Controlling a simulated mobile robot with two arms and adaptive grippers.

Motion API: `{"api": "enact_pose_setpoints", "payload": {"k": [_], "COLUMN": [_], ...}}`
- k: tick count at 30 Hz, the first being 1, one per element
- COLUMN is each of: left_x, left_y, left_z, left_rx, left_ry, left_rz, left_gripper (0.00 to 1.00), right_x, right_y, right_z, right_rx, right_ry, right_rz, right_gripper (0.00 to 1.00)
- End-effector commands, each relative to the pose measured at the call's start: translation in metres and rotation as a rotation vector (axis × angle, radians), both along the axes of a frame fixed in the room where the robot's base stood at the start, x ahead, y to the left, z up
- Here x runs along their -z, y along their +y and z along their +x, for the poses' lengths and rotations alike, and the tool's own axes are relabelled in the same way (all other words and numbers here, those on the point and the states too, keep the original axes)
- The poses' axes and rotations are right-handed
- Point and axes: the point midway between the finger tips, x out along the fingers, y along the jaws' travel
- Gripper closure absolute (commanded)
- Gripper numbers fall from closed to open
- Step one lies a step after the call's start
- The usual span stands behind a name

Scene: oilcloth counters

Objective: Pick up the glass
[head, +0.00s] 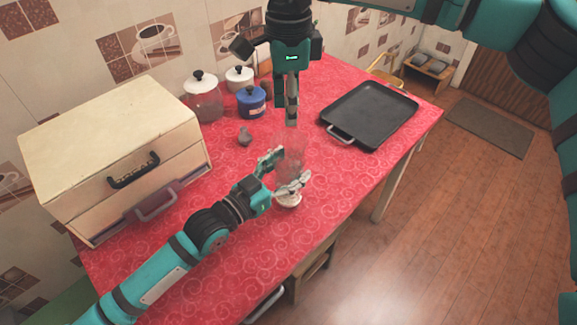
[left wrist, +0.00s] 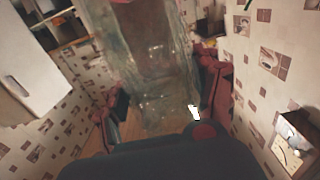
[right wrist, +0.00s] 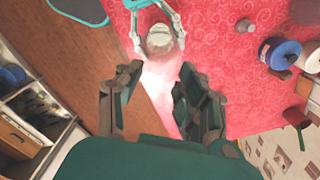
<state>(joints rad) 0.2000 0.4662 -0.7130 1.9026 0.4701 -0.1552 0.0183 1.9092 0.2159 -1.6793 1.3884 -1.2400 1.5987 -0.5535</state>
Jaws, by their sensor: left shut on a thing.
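The clear glass (head: 291,152) is hard to see against the red cloth in the head view. My left gripper (head: 287,171) is shut on it, with one finger on each side. In the left wrist view the glass (left wrist: 160,70) fills the space between the fingers. I cannot tell whether its base touches the table. My right gripper (head: 291,120) points down just behind the glass. In the right wrist view its two fingers (right wrist: 158,95) are apart with nothing between them.
A black tray (head: 368,112) lies to the right. Canisters, including a blue pot (head: 251,103), and a small grey item (head: 244,137) stand behind. A cream drawer box (head: 110,140) fills the left.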

Motion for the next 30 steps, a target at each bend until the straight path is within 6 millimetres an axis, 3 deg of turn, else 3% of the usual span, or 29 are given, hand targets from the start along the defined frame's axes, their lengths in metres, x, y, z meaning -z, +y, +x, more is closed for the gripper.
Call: {"api": "enact_pose_setpoints", "payload": {"k": [4, 11, 14, 17, 20, 24, 27, 30], "left_x": [0.0, 0.0, 0.0, 0.001, 0.001, 0.0, 0.0, 0.0], "left_y": [0.0, 0.0, 0.0, 0.0, 0.0, 0.0, 0.0, 0.0], "left_z": [0.0, 0.0, 0.0, 0.0, 0.0, 0.0, 0.0, 0.0], "left_rx": [0.0, 0.0, 0.0, 0.0, 0.0, 0.0, 0.0, 0.0], "left_ry": [0.0, 0.0, 0.0, 0.0, 0.001, 0.001, 0.0, 0.0], "left_rz": [0.001, 0.001, 0.001, 0.001, 0.001, 0.001, 0.001, 0.001], "left_gripper": [0.75, 0.75, 0.76, 0.76, 0.76, 0.76, 0.76, 0.76], "right_x": [0.0, 0.0, 0.004, 0.022, 0.052, 0.093, 0.106, 0.103], "right_y": [0.0, 0.0, 0.003, 0.02, 0.053, 0.12, 0.165, 0.204], "right_z": [0.0, 0.0, -0.001, -0.009, -0.026, -0.07, -0.106, -0.14], "right_rx": [0.0, 0.0, -0.011, -0.068, -0.174, -0.352, -0.445, -0.497], "right_ry": [0.0, 0.0, 0.006, 0.029, 0.068, 0.122, 0.135, 0.119], "right_rz": [0.0, 0.0, 0.011, 0.067, 0.194, 0.485, 0.724, 0.969], "right_gripper": [0.62, 0.6, 0.47, 0.34, 0.21, 0.07, 0.07, 0.07]}}
